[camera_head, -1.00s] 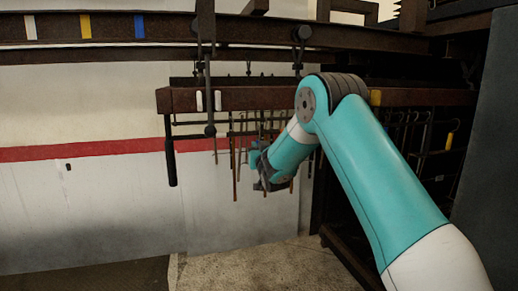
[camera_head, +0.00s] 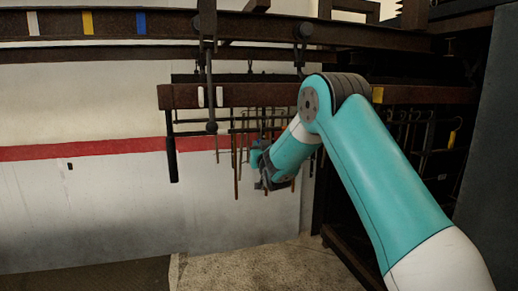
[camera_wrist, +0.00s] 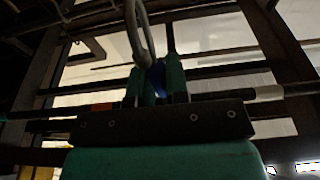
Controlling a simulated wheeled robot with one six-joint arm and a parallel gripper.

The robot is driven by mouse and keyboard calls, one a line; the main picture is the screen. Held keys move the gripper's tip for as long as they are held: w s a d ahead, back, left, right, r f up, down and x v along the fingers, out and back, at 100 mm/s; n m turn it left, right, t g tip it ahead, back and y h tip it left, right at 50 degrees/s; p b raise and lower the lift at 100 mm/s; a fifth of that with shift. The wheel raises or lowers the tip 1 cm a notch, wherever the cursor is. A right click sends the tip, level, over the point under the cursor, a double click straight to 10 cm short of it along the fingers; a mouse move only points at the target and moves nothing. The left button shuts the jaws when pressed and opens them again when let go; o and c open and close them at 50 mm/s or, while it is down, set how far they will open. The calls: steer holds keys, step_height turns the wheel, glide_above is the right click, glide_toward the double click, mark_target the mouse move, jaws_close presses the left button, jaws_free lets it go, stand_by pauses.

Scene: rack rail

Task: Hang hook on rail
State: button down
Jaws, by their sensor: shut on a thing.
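In the wrist view my gripper (camera_wrist: 157,78) has its two teal fingers shut on a grey metal hook (camera_wrist: 140,32). The hook's curved, loop-like part rises above the fingers, and a bit of blue shows between them. In the head view my gripper (camera_head: 262,168) is small and partly hidden by my arm, in front of or among thin hanging rods. I cannot make out the hook there. A thin dark rail (camera_head: 195,132) runs below the brown beam. I cannot tell whether the hook touches any rail.
A rusty brown beam (camera_head: 240,95) spans above the gripper. Several thin rods (camera_head: 236,165) hang close around it. A thick dark post (camera_head: 172,160) hangs at the beam's left end. The wall with a red stripe (camera_head: 80,150) is behind, and a dark rack (camera_head: 420,150) stands right.

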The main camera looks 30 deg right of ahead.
steer(key=shift+f, duration=0.2)
steer(key=c, duration=1)
jaws_free()
steer(key=shift+c, duration=0.2)
steer(key=b+v, duration=1.1)
steer(key=v, duration=0.6)
steer(key=shift+s+b, duration=0.2)
steer(key=shift+b, duration=0.15)
